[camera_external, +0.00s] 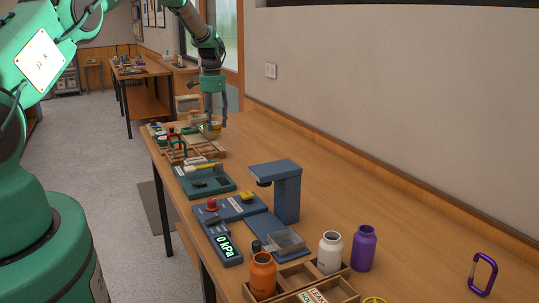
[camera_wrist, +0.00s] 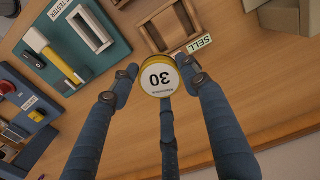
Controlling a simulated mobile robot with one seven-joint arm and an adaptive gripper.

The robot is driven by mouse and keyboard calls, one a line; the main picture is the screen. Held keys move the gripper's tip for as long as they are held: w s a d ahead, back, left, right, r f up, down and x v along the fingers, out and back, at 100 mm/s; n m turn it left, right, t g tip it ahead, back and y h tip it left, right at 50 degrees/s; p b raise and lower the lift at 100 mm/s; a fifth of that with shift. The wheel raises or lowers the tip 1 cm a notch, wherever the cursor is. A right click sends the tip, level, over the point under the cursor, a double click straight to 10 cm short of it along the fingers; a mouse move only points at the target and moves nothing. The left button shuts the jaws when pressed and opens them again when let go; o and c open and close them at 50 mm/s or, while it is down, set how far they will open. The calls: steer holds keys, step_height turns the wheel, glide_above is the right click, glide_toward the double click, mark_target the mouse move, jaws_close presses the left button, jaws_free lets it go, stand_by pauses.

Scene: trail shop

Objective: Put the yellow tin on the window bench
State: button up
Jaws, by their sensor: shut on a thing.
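The yellow tin (camera_wrist: 158,77) shows in the wrist view, with a white round label reading 30 on its top. My gripper (camera_wrist: 160,85) has its blue fingers closed around the tin, near the middle of the view. In the external view my gripper (camera_external: 213,122) is over the far end of the long wooden bench (camera_external: 420,235), and the tin is small there between the fingers. I cannot tell whether the tin touches the bench top. I cannot tell which surface is the window bench; a window stands behind my arm.
A wooden tray marked SELL (camera_wrist: 198,44), a teal tester (camera_external: 205,183) and a blue stand (camera_external: 287,190) are on the bench. Orange (camera_external: 263,277), white (camera_external: 329,253) and purple (camera_external: 363,249) bottles stand near the front. Another table (camera_external: 140,70) is farther back.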

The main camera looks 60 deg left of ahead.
steer(key=w+d+m, duration=0.2)
steer(key=w+d, duration=0.3)
steer(key=d, duration=0.7)
steer(key=w+d+m+b, duration=0.1)
steer(key=w+d+m, duration=0.2)
steer(key=w+d, duration=0.55)
steer(key=w+d+m, duration=0.2)
steer(key=w+d, duration=0.1)
steer(key=d, duration=1.1)
steer(key=s+d+m+b, duration=0.1)
steer(key=s+d+m, duration=0.2)
steer(key=d, duration=3.4)
steer(key=f+m, duration=0.1)
steer(key=m, duration=0.3)
steer(key=shift+b, duration=0.35)
steer(key=shift+f, duration=3.1)
steer(key=shift+f, duration=1.85)
